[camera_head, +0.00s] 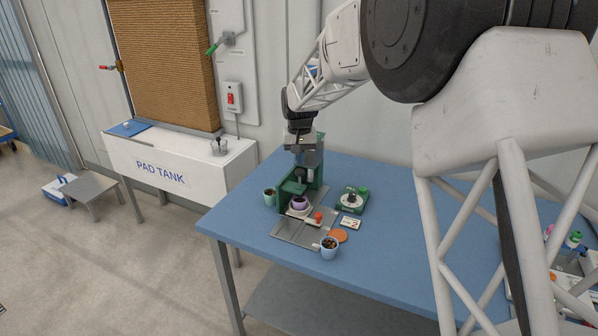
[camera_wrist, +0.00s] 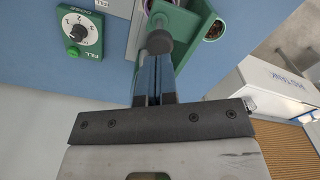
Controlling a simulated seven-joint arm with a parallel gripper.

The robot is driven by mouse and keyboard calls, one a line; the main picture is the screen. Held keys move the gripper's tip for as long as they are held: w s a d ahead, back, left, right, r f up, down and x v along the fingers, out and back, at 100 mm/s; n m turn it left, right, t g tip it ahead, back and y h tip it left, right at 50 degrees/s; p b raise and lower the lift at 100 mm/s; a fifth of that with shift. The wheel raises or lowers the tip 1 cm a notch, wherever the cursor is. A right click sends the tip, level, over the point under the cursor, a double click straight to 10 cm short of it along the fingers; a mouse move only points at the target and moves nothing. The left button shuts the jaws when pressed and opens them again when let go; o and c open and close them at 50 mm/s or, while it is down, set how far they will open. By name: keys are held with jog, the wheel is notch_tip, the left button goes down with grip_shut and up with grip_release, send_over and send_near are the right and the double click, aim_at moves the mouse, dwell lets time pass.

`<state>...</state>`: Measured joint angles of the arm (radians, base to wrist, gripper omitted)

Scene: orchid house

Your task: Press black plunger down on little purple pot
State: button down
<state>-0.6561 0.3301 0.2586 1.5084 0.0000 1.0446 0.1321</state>
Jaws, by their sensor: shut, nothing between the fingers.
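The little purple pot (camera_head: 300,203) stands on a pale round base at the front of the green press (camera_head: 290,187). Only a sliver of the pot shows at the top of the wrist view (camera_wrist: 150,4). The black plunger (camera_wrist: 159,42) has a round dark knob and stands on the green press. My gripper (camera_wrist: 155,72) is shut and empty, with its fingertips right at the knob in the wrist view. Whether they touch it I cannot tell. In the head view my gripper (camera_head: 308,158) is above the press, and partly hides it.
A green dial box (camera_head: 352,200) stands right of the press. A blue-white pot (camera_head: 329,247), an orange disc (camera_head: 338,235) and a grey plate (camera_head: 292,235) lie in front. The blue table (camera_head: 250,240) is clear at the front left.

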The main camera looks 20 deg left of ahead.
jog(key=shift+r, duration=2.3)
jog(key=shift+d+r, duration=0.2)
jog(key=shift+d, duration=0.2)
jog(key=s+d+r+m, duration=0.1)
jog(key=s+d+r, duration=0.3)
jog(key=d, duration=0.7)
jog(key=s+d+r+m+t, duration=0.1)
jog(key=s+d+r, duration=0.3)
jog(key=d, duration=0.8)
jog(key=s+d+r+m, duration=0.1)
jog(key=s+d+r, duration=0.1)
jog(key=s+d, duration=0.65)
jog(key=s+d+f+m, duration=0.1)
jog(key=s+d+f, duration=0.2)
jog(key=s+d, duration=0.8)
jog(key=s+d+f+m+t, duration=0.1)
jog(key=s+d+f+m, duration=0.1)
jog(key=s+d, duration=1)
jog(key=shift+s+f+t, duration=0.3)
jog(key=shift+s+f, duration=0.2)
jog(key=shift+s, duration=0.75)
